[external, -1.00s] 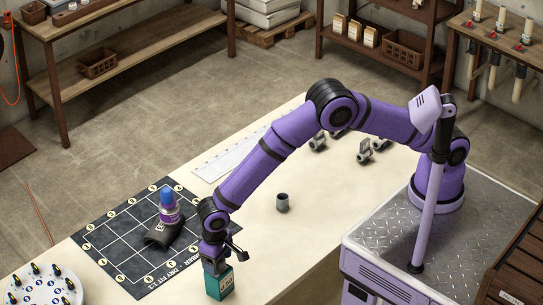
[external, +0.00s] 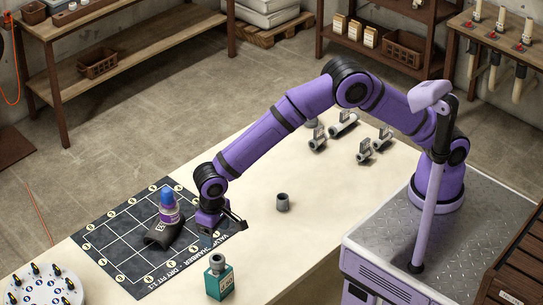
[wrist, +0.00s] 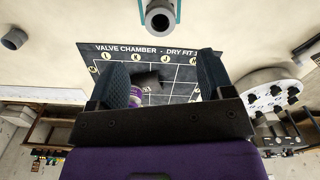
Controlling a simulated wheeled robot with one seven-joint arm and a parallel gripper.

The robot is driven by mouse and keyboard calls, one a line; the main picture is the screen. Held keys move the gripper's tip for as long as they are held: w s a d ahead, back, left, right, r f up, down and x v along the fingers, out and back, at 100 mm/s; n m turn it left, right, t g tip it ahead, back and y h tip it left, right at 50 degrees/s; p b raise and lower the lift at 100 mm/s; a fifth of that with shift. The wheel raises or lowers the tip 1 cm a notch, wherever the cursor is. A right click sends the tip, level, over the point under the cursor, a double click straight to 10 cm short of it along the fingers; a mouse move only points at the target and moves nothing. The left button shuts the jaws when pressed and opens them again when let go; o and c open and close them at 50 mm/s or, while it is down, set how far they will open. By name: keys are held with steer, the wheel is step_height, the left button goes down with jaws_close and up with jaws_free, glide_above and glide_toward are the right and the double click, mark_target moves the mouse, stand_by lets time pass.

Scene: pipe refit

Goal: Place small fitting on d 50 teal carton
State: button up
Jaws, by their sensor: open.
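The teal carton (external: 220,284) stands upright near the front edge of the table. A small grey fitting (external: 217,262) sits on top of the carton; it also shows in the wrist view as a grey ring (wrist: 160,17) with a dark bore, with teal carton edges around it. My gripper (external: 210,236) is over the right edge of the dark mat, behind and above the carton. It is apart from the fitting. In the wrist view my gripper's two dark fingers are spread wide with nothing held between them (wrist: 164,78).
The dark dry-fit mat (external: 122,263) holds a purple can with a blue cap (external: 168,207) and a dark grey pipe piece (external: 160,237). Another grey fitting (external: 282,202) stands alone mid-table. Several valve fittings (external: 364,152) lie at the back. A round white tray (external: 42,287) is front left.

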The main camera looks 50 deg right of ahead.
steer(key=w+d+r+m+t+y, duration=0.1)
steer(key=w+d+r, duration=0.5)
steer(key=d+r, duration=0.5)
steer(key=w+d+r, duration=0.5)
steer(key=d+r, duration=0.3)
steer(key=d, duration=0.5)
steer(key=s+d+r+t, duration=0.1)
steer(key=d+r, duration=0.3)
steer(key=d, duration=0.6)
steer(key=s+d+r+t, duration=0.15)
steer(key=d+r, duration=0.35)
steer(key=d, duration=0.5)
steer(key=s+d+f+m+t+h, duration=0.1)
steer(key=s+d+f+m, duration=0.1)
steer(key=s+d, duration=1.7)
steer(key=shift+s+d+t, duration=0.3)
steer(key=shift+d+t, duration=0.05)
steer(key=shift+d, duration=0.6)
